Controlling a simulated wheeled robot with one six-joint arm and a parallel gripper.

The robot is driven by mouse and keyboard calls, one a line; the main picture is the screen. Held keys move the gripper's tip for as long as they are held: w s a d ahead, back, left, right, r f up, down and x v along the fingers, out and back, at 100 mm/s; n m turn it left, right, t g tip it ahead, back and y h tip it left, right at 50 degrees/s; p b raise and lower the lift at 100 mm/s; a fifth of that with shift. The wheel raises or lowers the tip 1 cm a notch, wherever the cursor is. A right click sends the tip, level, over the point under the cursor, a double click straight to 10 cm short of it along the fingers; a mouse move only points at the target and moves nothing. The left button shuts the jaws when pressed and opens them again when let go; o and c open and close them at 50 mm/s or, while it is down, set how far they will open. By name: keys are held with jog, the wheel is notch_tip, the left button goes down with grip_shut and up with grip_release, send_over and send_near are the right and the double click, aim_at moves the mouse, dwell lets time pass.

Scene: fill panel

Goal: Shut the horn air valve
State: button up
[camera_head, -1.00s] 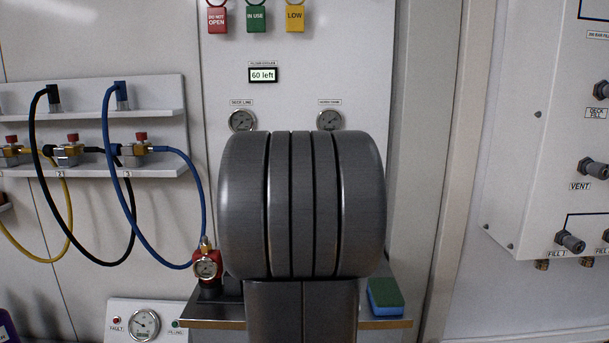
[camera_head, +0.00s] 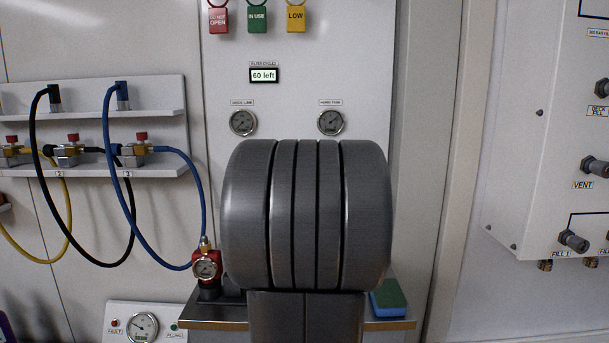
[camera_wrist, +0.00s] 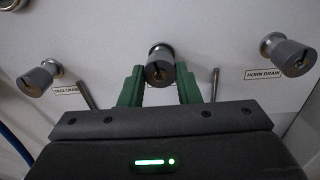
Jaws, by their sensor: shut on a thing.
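In the wrist view, my gripper (camera_wrist: 159,84) has its two green fingers on either side of a dark round knob (camera_wrist: 159,66) on the pale panel, and it is shut on this knob. No label for this middle knob shows, so I cannot tell from the frames whether it is the horn air valve. In the head view my arm hides the gripper and these knobs. The horn tank gauge (camera_head: 330,122) shows above my arm.
Thin metal rods (camera_wrist: 215,85) stand just outside both fingers. A red gauge fitting (camera_head: 206,266) with a blue hose and a green-blue sponge (camera_head: 388,298) sit on the shelf (camera_head: 215,324). A valve panel (camera_head: 545,130) stands at the right.

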jog(key=shift+m, duration=1.1)
jog(key=o, duration=1)
jog(key=shift+c, duration=0.2)
jog(key=s, duration=1.3)
jog(key=shift+s+d, duration=0.3)
jog(key=shift+s, duration=0.1)
jog(key=w, duration=1.4)
jog(key=shift+a, duration=0.35)
